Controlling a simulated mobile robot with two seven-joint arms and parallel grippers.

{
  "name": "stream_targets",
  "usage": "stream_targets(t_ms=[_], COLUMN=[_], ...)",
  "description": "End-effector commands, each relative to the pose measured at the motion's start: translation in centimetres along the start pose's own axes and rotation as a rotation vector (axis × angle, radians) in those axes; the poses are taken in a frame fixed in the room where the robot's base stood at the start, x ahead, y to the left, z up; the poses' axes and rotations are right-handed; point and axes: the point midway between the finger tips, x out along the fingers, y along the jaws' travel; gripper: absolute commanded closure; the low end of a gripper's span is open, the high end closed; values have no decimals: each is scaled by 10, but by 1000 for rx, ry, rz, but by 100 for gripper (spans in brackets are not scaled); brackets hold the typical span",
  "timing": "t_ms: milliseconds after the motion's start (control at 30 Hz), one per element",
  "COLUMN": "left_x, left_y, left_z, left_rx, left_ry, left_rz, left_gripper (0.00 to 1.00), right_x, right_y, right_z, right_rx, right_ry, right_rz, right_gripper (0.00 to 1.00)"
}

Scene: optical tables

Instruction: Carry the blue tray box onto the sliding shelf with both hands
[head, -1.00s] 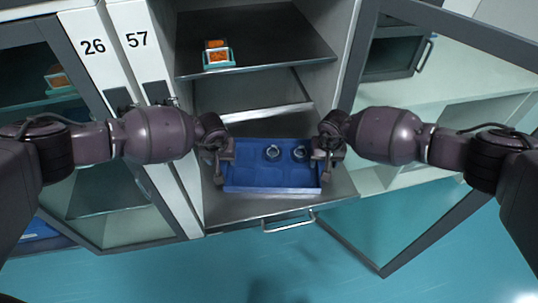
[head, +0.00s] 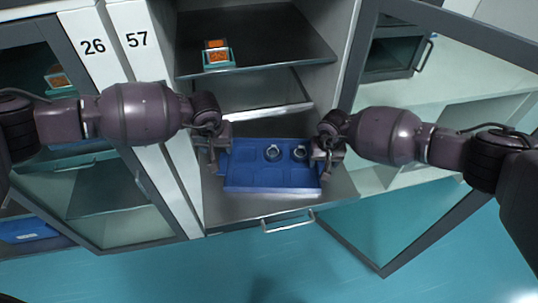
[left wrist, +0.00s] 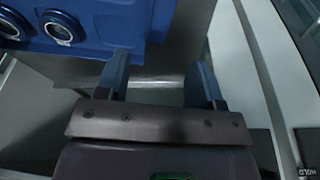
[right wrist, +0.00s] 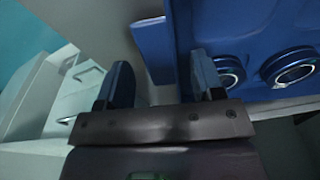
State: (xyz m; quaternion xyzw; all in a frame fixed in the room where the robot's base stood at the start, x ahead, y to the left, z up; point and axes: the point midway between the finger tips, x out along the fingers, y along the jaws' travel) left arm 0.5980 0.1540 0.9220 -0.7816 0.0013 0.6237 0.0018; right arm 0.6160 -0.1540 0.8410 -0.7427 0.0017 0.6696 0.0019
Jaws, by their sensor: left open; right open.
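The blue tray box (head: 270,178) rests on the pulled-out sliding shelf (head: 265,207), with two round metal-rimmed parts near its back right. My left gripper (head: 214,166) is open at the tray's left side. In the left wrist view, the tray (left wrist: 105,25) lies mostly left of the open fingers (left wrist: 160,85). My right gripper (head: 325,165) is open at the tray's right side. In the right wrist view, a blue side tab (right wrist: 153,48) of the tray shows ahead between the open fingers (right wrist: 163,85). Contact there cannot be told.
A fixed upper shelf (head: 265,50) holds a small teal-and-orange box (head: 217,55). Open glass doors stand at left (head: 125,205) and right (head: 400,225). The sliding shelf has a front handle (head: 288,222). Teal floor is clear in front.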

Motion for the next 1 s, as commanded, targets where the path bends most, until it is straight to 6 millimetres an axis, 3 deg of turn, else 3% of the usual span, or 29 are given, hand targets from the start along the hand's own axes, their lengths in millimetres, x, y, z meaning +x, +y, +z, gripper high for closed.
stream_targets(t_ms=[200,467,633,1000], left_x=[-31,-41,-41,-41], left_y=[0,0,0,0], left_z=[0,0,0,0], left_rx=[1,-1,-1,0], left_ry=[2,0,0,0], left_rz=[1,0,0,0], left_gripper=[39,39,39,39], right_x=[0,-5,-27,-96], right_y=[0,0,1,0], right_z=[0,-1,-1,0], right_rx=[0,-1,-1,-1], right_ry=[0,1,2,2], right_rz=[0,0,0,0], right_gripper=[39,39,39,39])
